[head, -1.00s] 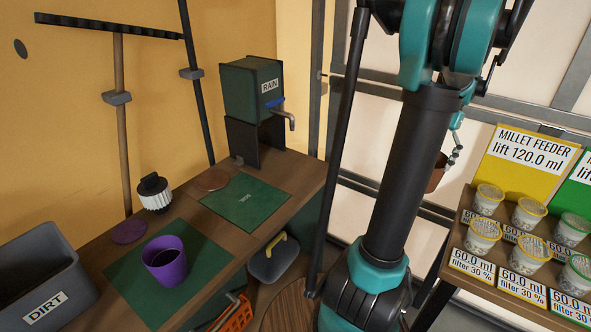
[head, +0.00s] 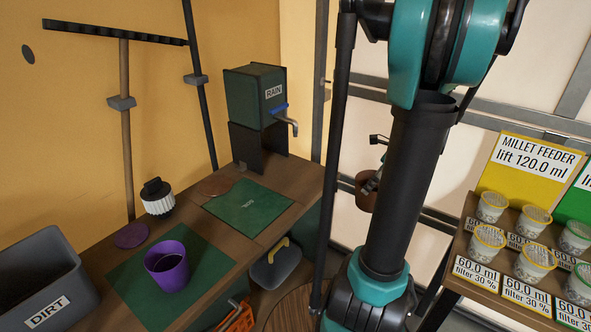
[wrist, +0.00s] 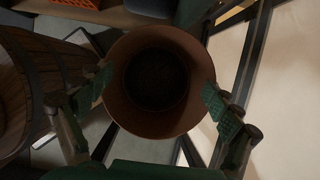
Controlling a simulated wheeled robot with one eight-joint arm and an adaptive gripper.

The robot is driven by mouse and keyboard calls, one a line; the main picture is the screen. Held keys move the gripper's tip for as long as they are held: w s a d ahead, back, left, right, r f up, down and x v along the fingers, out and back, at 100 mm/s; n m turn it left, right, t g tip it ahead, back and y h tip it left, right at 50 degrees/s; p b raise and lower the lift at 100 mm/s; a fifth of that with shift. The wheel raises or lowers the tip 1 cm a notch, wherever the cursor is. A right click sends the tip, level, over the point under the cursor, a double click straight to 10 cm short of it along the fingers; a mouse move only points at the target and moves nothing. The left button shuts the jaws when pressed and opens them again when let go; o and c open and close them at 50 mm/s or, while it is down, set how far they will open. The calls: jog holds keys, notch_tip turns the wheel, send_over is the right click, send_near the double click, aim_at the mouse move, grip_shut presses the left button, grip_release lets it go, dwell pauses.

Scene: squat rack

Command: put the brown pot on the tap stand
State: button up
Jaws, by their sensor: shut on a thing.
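The brown pot (head: 365,197) hangs in the air in the head view, right of the bench and partly behind my arm. My gripper (head: 374,183) is shut on it. In the wrist view the brown pot (wrist: 158,122) is seen from above, round and dark inside, with the green pads of my gripper (wrist: 160,95) on opposite sides of its rim. A green tank marked RAIN (head: 262,98) with a metal tap (head: 288,120) sits on a dark stand (head: 243,145) at the bench's back. I cannot tell which part is the tap stand.
A green mat (head: 248,208) lies before the tank, with a brown disc (head: 213,185) beside it. A purple pot (head: 166,265) stands on another mat. A grey DIRT bin (head: 45,280) is at left. A shelf of feed tubs (head: 535,255) is at right. A wooden barrel (wrist: 18,90) shows at left in the wrist view.

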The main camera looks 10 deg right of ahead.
jog(key=w+a, duration=2.2)
jog(key=shift+w+f, duration=0.15)
jog(key=shift+f, duration=0.15)
jog(key=shift+a, duration=0.1)
jog(key=o, duration=1.6)
jog(key=shift+f, duration=0.15)
